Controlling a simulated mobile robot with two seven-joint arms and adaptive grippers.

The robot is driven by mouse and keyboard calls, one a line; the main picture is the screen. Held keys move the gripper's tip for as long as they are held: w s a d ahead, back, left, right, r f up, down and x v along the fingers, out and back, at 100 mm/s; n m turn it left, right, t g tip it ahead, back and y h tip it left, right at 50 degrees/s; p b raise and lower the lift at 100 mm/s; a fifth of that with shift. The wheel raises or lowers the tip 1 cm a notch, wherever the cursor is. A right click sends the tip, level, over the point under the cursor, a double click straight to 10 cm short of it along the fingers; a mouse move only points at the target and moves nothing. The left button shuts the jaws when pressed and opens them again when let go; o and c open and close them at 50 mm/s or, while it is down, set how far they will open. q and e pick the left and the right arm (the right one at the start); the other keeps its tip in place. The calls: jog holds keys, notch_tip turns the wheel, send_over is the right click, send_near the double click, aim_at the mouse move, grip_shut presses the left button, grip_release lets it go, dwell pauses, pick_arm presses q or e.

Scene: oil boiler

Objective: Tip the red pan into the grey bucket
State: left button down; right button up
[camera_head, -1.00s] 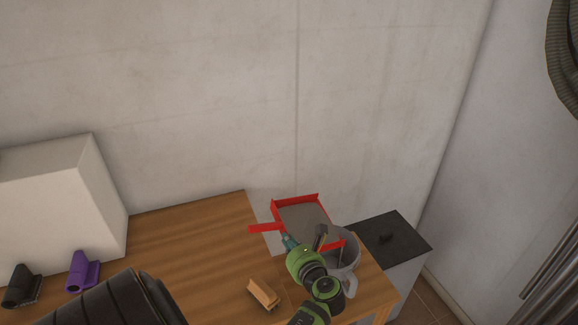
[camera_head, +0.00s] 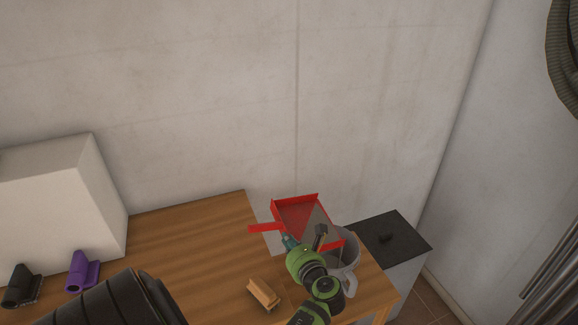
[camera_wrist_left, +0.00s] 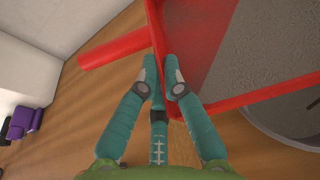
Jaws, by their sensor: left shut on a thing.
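The red pan (camera_head: 298,205) is held over and just behind the grey bucket (camera_head: 352,262), with its right part overlapping the bucket's mouth in the head view. Grey material (camera_wrist_left: 270,50) lies in the pan, and part of its red floor is bare. In the wrist view the pan (camera_wrist_left: 127,47) fills the upper right, and the bucket's rim (camera_wrist_left: 290,135) shows below it. My left gripper (camera_head: 288,240) is shut on the pan's near wall, beside its handle; its teal fingers (camera_wrist_left: 162,88) pinch that wall. My right gripper is not in view.
A small wooden brush (camera_head: 263,293) lies on the wooden table (camera_head: 195,235) left of the bucket. A grey box with a black top (camera_head: 395,240) stands right of it. A white box (camera_head: 55,205), a purple piece (camera_head: 83,272) and a black piece (camera_head: 21,287) are at left.

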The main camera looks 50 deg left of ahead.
pick_arm(q)
jog(key=shift+d+r, duration=0.1)
jog(key=shift+r, duration=0.15)
dwell(0.3)
jog(key=shift+d+r+y, duration=0.1)
jog(key=shift+y, duration=0.2)
jog(key=shift+r+m, duration=0.2)
jog(key=shift+m, duration=0.2)
jog(key=shift+w+d+r+y, duration=0.1)
jog(key=shift+y, duration=0.2)
jog(key=shift+d+r, duration=0.1)
jog(key=shift+r, duration=0.05)
dwell(0.5)
jog(key=shift+d+r+m+y, duration=0.1)
jog(key=shift+r+m+y, duration=0.05)
jog(key=shift+m+y, duration=0.15)
jog(key=shift+w+d+r+y, duration=0.15)
jog(key=shift+d+r+y, duration=0.1)
jog(key=shift+y, duration=0.15)
dwell(0.4)
jog(key=shift+w+d+r+m+y, duration=0.1)
jog(key=shift+d+r+m+y, duration=0.25)
jog(key=shift+m, duration=0.25)
